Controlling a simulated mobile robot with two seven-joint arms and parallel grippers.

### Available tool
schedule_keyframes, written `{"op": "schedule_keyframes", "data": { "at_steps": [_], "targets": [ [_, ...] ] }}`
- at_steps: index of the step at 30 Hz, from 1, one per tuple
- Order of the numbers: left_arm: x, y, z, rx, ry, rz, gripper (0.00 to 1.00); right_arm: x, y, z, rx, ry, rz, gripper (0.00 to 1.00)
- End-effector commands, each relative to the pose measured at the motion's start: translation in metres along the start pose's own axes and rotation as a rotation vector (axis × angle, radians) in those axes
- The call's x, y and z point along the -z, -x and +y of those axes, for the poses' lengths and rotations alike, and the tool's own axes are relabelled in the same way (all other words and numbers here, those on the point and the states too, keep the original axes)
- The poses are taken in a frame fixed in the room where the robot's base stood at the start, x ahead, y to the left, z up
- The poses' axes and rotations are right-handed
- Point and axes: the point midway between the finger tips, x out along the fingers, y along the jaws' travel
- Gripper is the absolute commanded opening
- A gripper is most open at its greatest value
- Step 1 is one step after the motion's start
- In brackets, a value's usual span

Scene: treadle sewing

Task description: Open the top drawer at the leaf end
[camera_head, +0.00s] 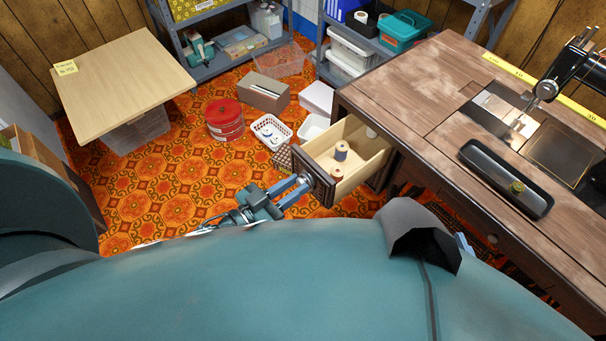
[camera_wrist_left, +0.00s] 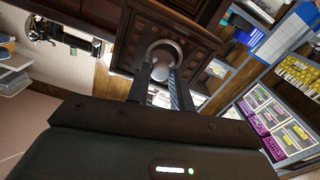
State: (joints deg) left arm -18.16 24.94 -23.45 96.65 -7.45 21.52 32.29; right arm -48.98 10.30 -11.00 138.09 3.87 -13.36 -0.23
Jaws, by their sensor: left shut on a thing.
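The top drawer (camera_head: 318,172) at the left end of the wooden sewing table (camera_head: 430,75) stands pulled out, with its inside showing. Spools of thread (camera_head: 341,150) stand inside it. My left gripper (camera_head: 303,183) is at the drawer's dark carved front.
A black sewing machine (camera_head: 575,80) and a dark tray (camera_head: 505,178) are on the tabletop. A red tin (camera_head: 224,120), a white basket (camera_head: 271,132) and a cardboard box (camera_head: 263,92) stand on the patterned floor beyond the drawer.

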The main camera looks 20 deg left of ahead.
Motion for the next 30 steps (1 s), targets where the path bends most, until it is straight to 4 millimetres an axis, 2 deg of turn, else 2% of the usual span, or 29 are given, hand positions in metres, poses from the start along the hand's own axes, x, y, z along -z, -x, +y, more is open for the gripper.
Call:
{"op": "schedule_keyframes", "data": {
  "at_steps": [12,13,18,21,30],
  "targets": [
    [-0.0003,0.0031,0.0001,-0.001,0.000,0.001,0.00,-0.0090,-0.0004,-0.0016,0.001,-0.009,-0.025,0.36],
    [-0.0003,0.0031,0.0001,-0.001,0.000,0.001,0.24,-0.0092,-0.0006,-0.0018,0.001,-0.009,-0.025,0.36],
    [-0.0003,0.0029,0.0000,0.000,0.000,0.001,0.38,-0.0064,-0.0026,-0.0023,0.004,-0.007,-0.017,0.36],
    [-0.0002,0.0029,-0.0001,0.000,0.000,0.001,0.44,-0.0048,-0.0035,-0.0023,0.004,-0.005,-0.013,0.36],
    [-0.0001,0.0028,-0.0002,0.000,0.000,0.000,0.44,-0.0018,-0.0027,-0.0026,0.010,0.003,-0.008,0.36]
  ]
}}
